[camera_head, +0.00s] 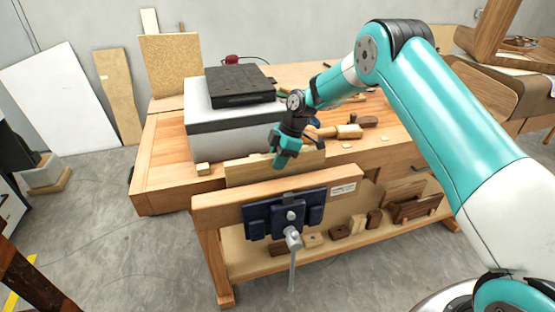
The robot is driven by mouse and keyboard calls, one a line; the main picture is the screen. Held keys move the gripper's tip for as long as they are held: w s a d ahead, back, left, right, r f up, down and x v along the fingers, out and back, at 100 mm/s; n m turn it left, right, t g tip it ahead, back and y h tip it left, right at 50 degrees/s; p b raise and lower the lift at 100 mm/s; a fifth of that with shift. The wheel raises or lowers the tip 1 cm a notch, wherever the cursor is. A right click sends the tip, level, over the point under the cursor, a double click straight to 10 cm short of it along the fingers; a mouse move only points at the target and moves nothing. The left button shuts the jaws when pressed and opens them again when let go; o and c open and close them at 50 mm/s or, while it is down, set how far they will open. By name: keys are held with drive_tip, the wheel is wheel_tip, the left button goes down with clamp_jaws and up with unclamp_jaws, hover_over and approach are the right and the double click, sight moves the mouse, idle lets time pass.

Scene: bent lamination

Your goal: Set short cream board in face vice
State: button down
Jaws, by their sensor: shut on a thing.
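The short cream board (248,173) is held on edge, lengthwise along the bench front, behind the wooden front jaw of the face vice (228,208). Its upper part shows above the jaw; its lower edge is hidden behind it. My gripper (284,158) is shut on the board's top edge, right of its middle. The vice has a dark blue metal plate (256,221) and a grey handle (292,262) hanging down in front. I cannot tell whether the jaw touches the board.
A wooden mallet (348,131) lies to the right. Several offcuts stand on the lower shelf (245,262).

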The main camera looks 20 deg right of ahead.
drive_tip(key=shift+f+b, duration=0.7)
drive_tip(key=shift+f, duration=0.15)
idle(0.5)
drive_tip(key=shift+c, duration=2.3)
unclamp_jaws()
drive_tip(key=shift+r+p, duration=2.25)
drive_tip(key=shift+r, duration=1.8)
